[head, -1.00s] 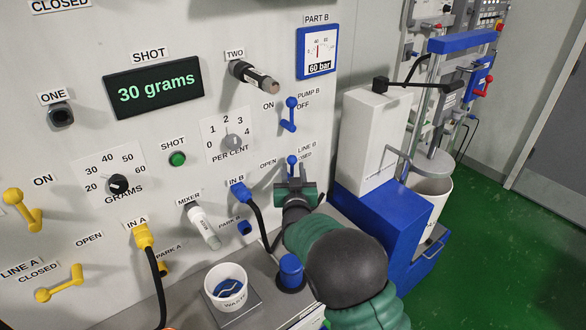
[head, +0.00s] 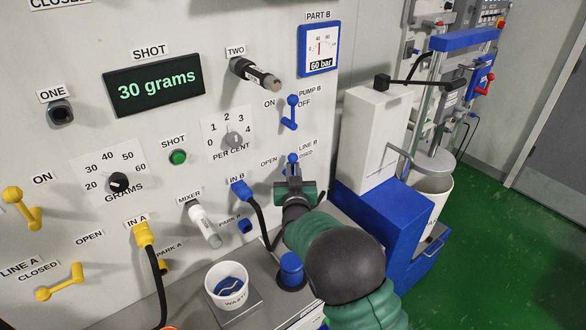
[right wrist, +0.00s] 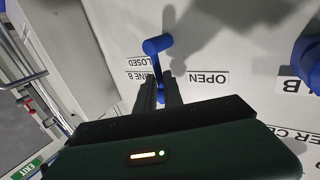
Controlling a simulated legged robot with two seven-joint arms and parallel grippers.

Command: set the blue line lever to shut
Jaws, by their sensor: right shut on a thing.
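The blue line lever (head: 292,159) is on the panel at the LINE B labels, with OPEN to its left and CLOSED to its right. Its round knob shows above my right gripper (head: 294,180), which hides the lower part. The exact angle of the lever is hard to tell. My left gripper is not in view.
The blue PUMP B lever (head: 291,113) is just above. The blue IN B plug (head: 240,190) with its black hose is to the left. A blue cylinder (head: 291,270) and a white waste cup (head: 227,285) stand below. A white and blue machine (head: 365,140) stands to the right.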

